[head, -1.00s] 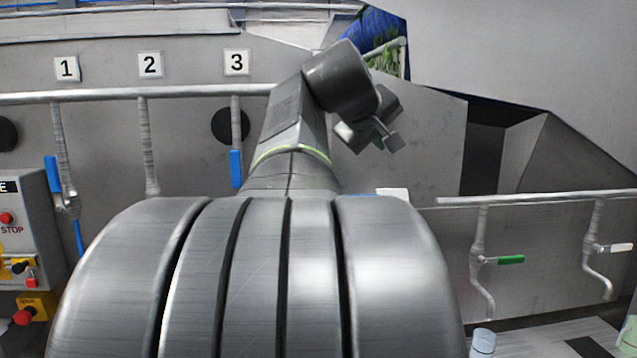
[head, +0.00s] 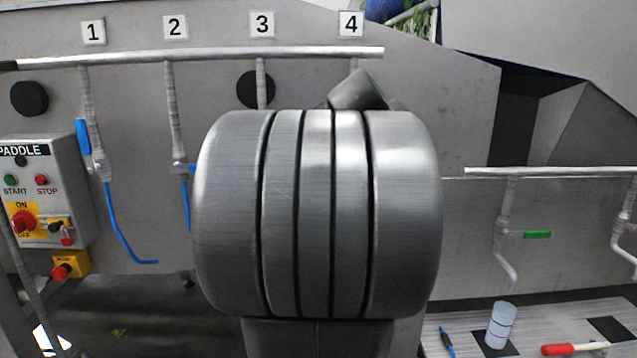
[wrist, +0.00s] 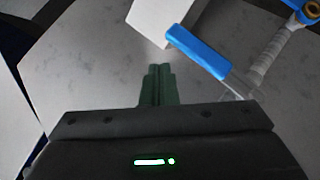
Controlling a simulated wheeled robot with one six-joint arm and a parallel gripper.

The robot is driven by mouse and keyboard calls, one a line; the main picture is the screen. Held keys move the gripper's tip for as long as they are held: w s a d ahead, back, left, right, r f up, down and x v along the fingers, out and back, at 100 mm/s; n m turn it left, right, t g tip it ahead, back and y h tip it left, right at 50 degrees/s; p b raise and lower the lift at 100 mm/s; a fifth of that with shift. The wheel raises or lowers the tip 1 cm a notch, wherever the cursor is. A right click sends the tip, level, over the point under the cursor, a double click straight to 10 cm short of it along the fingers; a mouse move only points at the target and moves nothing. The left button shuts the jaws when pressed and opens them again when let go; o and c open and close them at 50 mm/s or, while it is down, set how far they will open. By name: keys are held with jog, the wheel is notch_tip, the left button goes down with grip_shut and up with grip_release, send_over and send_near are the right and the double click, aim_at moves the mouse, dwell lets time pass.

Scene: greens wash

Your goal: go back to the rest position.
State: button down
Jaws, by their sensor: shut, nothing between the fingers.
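My gripper (wrist: 160,72) shows in the wrist view with its two green fingers together and nothing between them. A blue valve handle (wrist: 198,54) lies to the right of the fingertips, apart from them as far as I can tell. A white block or plate (wrist: 160,18) is just beyond the tips. In the head view my own arm fills the middle and hides my gripper.
Pipes with number plates 1 to 4 (head: 351,24) run along the grey wall. A control box (head: 45,190) with buttons is at the left. A valve with a green handle (head: 537,234) is at the right.

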jog(key=shift+s+f+b, duration=0.1)
jog(key=shift+f+b, duration=0.45)
jog(key=shift+f, duration=0.4)
